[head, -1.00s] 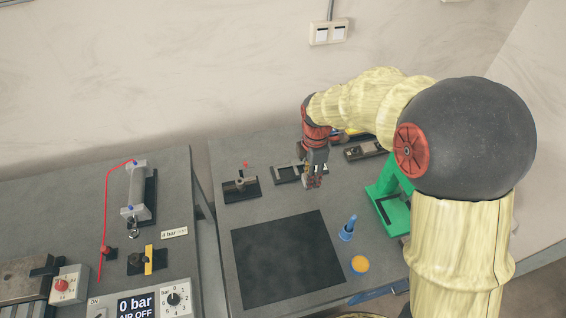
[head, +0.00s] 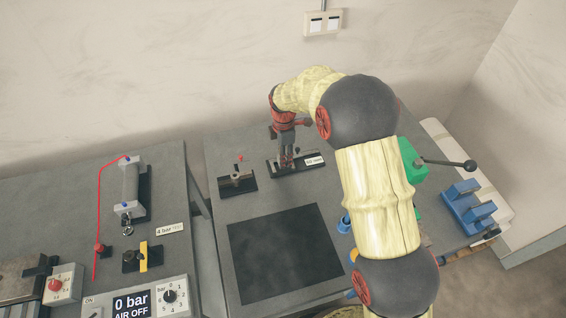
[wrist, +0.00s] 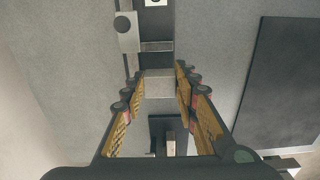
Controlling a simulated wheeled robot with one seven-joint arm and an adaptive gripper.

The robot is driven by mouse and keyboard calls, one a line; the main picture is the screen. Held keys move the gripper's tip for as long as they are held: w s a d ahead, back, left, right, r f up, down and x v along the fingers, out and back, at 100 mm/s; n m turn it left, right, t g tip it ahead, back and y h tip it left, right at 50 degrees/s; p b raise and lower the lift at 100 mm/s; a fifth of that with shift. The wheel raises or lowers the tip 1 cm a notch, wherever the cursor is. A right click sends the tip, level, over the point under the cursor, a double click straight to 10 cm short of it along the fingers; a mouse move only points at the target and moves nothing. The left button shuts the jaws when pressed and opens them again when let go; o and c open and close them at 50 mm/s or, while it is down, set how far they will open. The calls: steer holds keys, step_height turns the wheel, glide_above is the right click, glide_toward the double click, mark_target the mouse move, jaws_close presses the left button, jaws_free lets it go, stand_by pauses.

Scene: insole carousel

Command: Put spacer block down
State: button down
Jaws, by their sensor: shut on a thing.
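My gripper (head: 287,160) points down over a dark fixture (head: 312,168) with a white label, near the back of the right table. The fixture's rail and clamp also show in the wrist view (wrist: 128,35). In the wrist view, my gripper's fingers (wrist: 166,90) stand either side of a plain grey block (wrist: 158,86), which I take as the spacer block. The gripper is shut on it. In the head view the block is too small to make out, and whether it touches the fixture cannot be told.
A small dark clamp stand (head: 237,181) is close on the left. A large black mat (head: 285,255) lies clear in front. A blue funnel (head: 345,224) is partly behind my arm. A green press (head: 410,170) with a lever and blue holders (head: 468,205) are at the right.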

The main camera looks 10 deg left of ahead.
steer(key=shift+w+a+f, duration=0.15)
steer(key=shift+f, duration=0.2)
steer(key=shift+f+b, duration=0.3)
steer(key=shift+f, duration=1.1)
steer(key=shift+f, duration=0.2)
steer(key=c, duration=1.4)
jaws_free()
step_height(320, 180, up, 12)
steer(key=shift+r+p, duration=0.15)
steer(key=shift+p, duration=0.7)
steer(key=shift+r, duration=0.1)
